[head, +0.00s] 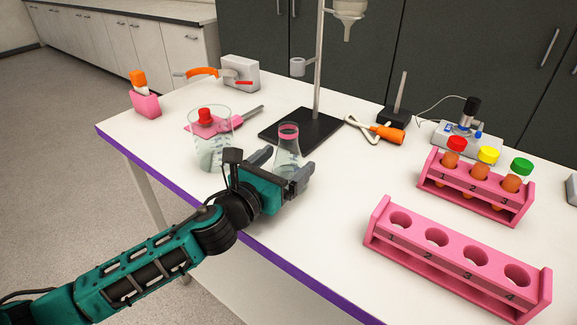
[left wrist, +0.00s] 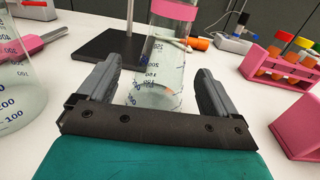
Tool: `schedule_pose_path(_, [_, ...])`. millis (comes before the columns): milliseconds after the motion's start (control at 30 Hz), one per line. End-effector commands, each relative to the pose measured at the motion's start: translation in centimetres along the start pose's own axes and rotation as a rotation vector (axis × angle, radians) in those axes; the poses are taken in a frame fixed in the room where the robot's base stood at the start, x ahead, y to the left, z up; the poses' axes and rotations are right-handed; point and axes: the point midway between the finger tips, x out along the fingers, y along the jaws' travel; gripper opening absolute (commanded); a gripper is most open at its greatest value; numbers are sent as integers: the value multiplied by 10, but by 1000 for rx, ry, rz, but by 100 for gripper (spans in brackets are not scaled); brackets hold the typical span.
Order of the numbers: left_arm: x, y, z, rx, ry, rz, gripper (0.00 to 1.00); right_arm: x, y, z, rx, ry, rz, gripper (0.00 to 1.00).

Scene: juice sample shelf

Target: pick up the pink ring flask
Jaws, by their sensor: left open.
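The pink ring flask (head: 287,158) is a clear conical glass flask with a pink band at its neck, standing upright on the white table. It also shows in the left wrist view (left wrist: 160,75), where its top is cut off. My left gripper (head: 286,163) is open, with one finger on each side of the flask's lower body. In the left wrist view the fingers (left wrist: 161,90) show gaps to the glass on both sides. The lower front of the flask is partly hidden by the gripper in the head view. My right gripper is not in view.
A large beaker (head: 210,155) stands close left of the gripper. A stand with a black base (head: 285,135) is just behind the flask. Pink racks (head: 400,247) stand to the right, one holding capped tubes (head: 480,170). Bare table lies between flask and racks.

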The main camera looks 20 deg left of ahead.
Motion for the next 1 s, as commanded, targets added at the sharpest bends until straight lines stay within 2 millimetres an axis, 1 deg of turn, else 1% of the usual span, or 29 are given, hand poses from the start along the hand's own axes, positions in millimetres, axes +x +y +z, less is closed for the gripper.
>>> schedule_pose_path(33, [8, 0, 0, -2, -1, 1, 93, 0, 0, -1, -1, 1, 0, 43])
schedule_pose_path(133, [16, 0, 0, 0, 0, 1, 93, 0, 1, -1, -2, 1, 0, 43])
schedule_pose_path(400, [18, 0, -1, 0, 1, 1, 93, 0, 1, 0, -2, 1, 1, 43])
schedule_pose_path(1000, [18, 0, -1, 0, 1, 1, 35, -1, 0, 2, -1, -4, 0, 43])
